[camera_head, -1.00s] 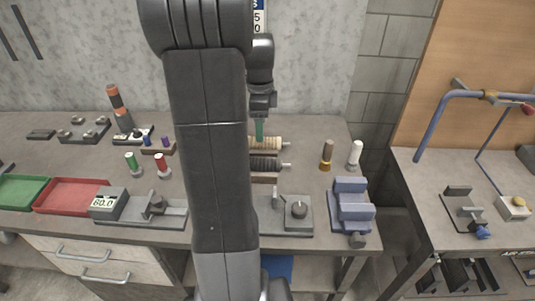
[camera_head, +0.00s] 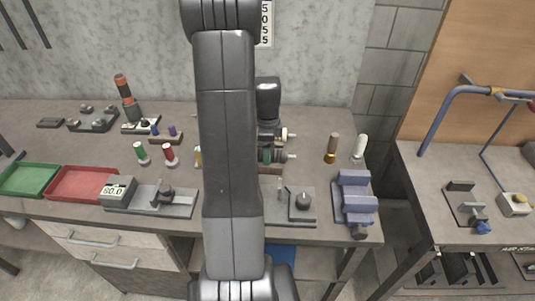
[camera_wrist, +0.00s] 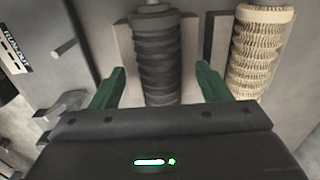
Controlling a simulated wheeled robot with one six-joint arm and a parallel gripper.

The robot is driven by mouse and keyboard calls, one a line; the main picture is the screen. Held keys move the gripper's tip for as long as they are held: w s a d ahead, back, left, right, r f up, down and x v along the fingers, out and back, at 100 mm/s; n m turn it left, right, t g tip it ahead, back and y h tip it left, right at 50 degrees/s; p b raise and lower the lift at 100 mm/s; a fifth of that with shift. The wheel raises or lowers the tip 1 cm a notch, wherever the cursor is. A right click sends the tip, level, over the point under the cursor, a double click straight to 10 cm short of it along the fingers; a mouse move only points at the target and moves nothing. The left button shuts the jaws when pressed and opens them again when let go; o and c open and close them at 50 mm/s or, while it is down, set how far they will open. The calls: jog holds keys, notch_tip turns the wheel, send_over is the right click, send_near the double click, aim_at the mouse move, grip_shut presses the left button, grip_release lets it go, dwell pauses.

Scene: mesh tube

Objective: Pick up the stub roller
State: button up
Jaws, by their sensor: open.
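A dark ridged roller (camera_wrist: 158,62) lies in a pale holder in the wrist view, and a cream textured roller (camera_wrist: 258,60) lies to its right. The frames do not label either as the stub roller. My gripper (camera_wrist: 160,88) is open, with its green fingers on either side of the dark roller's near part. I cannot tell whether they touch it. In the head view my gripper (camera_head: 265,155) is at the rollers, and my arm hides most of them. The ends of the cream roller (camera_head: 284,134) and the dark roller (camera_head: 285,156) show to the right.
A fixture with a round knob (camera_head: 302,202) stands in front of the rollers. A blue-grey vise (camera_head: 354,200) is at the bench's right edge. Brown (camera_head: 332,147) and white (camera_head: 360,147) upright pieces stand behind it. Red (camera_head: 82,184) and green (camera_head: 30,179) trays are at left.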

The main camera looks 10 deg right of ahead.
jog(key=shift+f, duration=0.35)
jog(key=shift+c, duration=0.4)
jog(key=shift+r, duration=0.1)
jog(key=c, duration=1.2)
